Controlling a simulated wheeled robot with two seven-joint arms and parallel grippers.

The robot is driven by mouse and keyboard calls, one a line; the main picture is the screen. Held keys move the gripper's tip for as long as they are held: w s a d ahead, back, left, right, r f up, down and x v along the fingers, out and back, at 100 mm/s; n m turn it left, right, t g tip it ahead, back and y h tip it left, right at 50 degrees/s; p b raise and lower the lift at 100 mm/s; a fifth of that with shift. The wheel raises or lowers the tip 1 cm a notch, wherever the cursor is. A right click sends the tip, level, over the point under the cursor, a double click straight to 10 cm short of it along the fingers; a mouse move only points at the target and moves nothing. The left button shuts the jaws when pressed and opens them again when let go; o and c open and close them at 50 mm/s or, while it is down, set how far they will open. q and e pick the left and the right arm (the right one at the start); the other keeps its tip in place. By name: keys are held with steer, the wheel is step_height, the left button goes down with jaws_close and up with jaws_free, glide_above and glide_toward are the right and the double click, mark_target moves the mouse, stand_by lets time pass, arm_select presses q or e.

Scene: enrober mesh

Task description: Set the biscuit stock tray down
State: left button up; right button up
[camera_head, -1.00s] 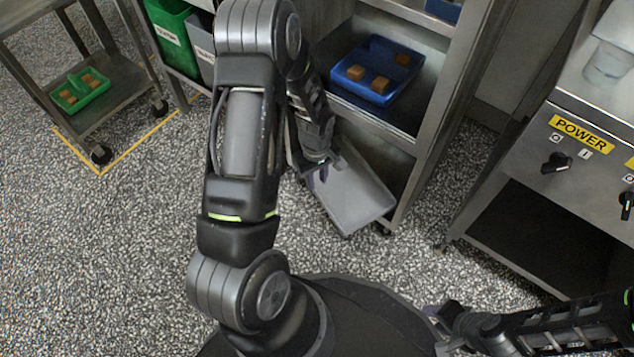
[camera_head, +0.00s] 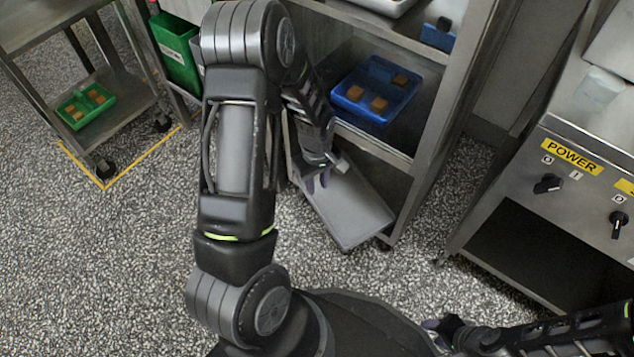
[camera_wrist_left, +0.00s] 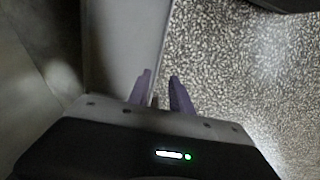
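A green tray (camera_head: 64,119) with similar blocks rests on the lower shelf of a cart at the far left. I cannot tell which is the biscuit stock tray. My left gripper (camera_head: 318,183) is below and in front of the blue tray, apart from both trays. Its purple fingers stand apart in the left wrist view (camera_wrist_left: 159,82), near the edge of a grey panel, with no tray between them. My right gripper (camera_head: 432,325) is low at the right, partly hidden, its opening unclear.
A flat grey panel (camera_head: 355,215) lies low at the rack, close under my left gripper. The metal rack (camera_head: 440,125) rises beside it. A machine with a POWER label (camera_head: 572,157) stands at the right. Speckled floor (camera_head: 100,260) is open at the left.

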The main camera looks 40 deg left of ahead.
arm_select(q)
steer(key=shift+d, duration=0.1)
steer(key=s+d+f+m+h, duration=0.1)
steer(key=s+d+f+m, duration=0.1)
steer(key=d, duration=0.7)
steer(key=s+d+f+m+t+h, duration=0.1)
steer(key=s+d+f+m, duration=0.2)
steer(key=s+d+m, duration=0.2)
steer(key=s+d+f+m+h, duration=0.1)
steer(key=s+d+f+m, duration=0.2)
steer(key=d, duration=0.9)
steer(key=shift+s+d+f+m+h, duration=0.3)
steer(key=shift+s+m, duration=0.35)
steer(key=shift+m, duration=0.15)
steer(key=shift+r, duration=0.15)
arm_select(e)
steer(key=shift+r, duration=0.1)
